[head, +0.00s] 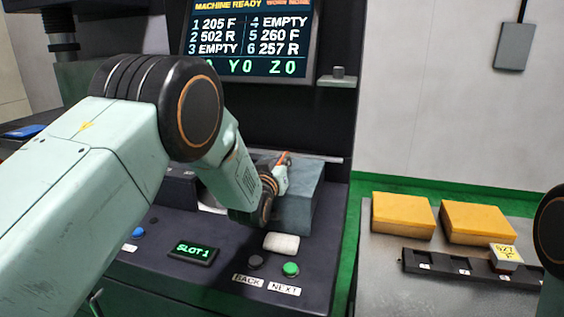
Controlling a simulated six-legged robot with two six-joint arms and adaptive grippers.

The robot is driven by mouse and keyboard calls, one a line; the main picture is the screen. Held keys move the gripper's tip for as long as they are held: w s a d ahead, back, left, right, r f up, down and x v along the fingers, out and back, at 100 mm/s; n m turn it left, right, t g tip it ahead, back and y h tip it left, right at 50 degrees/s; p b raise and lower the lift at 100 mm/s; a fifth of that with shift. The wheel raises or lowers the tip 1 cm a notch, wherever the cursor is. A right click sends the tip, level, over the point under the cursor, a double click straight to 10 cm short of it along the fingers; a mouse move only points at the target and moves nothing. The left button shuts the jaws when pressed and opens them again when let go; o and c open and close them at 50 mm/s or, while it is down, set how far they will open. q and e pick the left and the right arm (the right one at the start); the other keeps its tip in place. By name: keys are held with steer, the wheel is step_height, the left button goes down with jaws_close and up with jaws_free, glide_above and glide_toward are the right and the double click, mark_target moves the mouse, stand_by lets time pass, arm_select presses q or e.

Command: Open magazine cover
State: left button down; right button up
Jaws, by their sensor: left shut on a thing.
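The magazine cover looks to be the blue-grey box-shaped part (302,198) on the machine's dark console, partly hidden behind my left wrist. My left gripper (285,162) is at the cover's upper back edge, beside a small orange piece. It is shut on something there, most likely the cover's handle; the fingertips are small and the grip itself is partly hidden. My right gripper is out of view; only a dark joint of my right arm shows at the right edge.
The console has a "SLOT 1" display (193,251), a white block (281,243), a dark BACK button (256,262) and a green NEXT button (290,269). A machine screen (250,40) stands behind. At right, a grey table holds two yellow blocks (403,215) and a black rack (440,266).

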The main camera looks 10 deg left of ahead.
arm_select(q)
steer(key=shift+r, duration=0.15)
steer(key=c, duration=1.8)
jaws_free()
steer(key=o, duration=0.4)
steer(key=shift+w+f, duration=0.2)
steer(key=shift+o, duration=0.2)
steer(key=shift+s, duration=0.1)
steer(key=shift+s, duration=0.15)
steer(key=s, duration=1.2)
steer(key=shift+a, duration=0.25)
steer(key=shift+w, duration=0.15)
